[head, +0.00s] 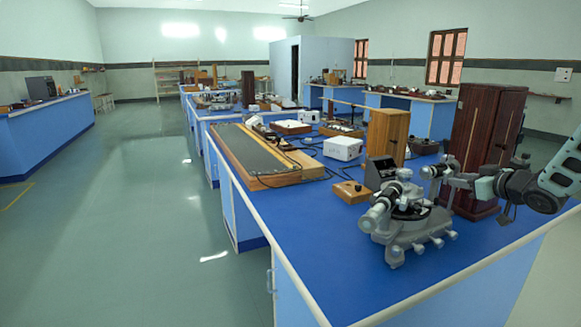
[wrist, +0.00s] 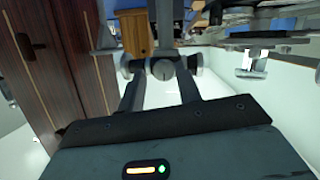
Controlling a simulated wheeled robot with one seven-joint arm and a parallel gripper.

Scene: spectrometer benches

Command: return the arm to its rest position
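My arm comes in from the right edge of the head view, over the bench. My gripper (head: 486,187) is beside the grey metal spectrometer (head: 407,215), at its right end. In the wrist view my gripper (wrist: 160,92) has its two fingers apart, with pale surface showing between them. A round grey knob (wrist: 163,70) appears between and beyond the fingertips; whether they touch it I cannot tell. The spectrometer stands upright on the blue bench top (head: 300,235).
A tall dark wooden cabinet (head: 478,135) stands close behind my gripper, and also fills the left of the wrist view (wrist: 60,70). A lighter wooden box (head: 388,133), a black meter (head: 380,170) and a white instrument (head: 343,148) stand farther back. The floor at left (head: 130,235) is clear.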

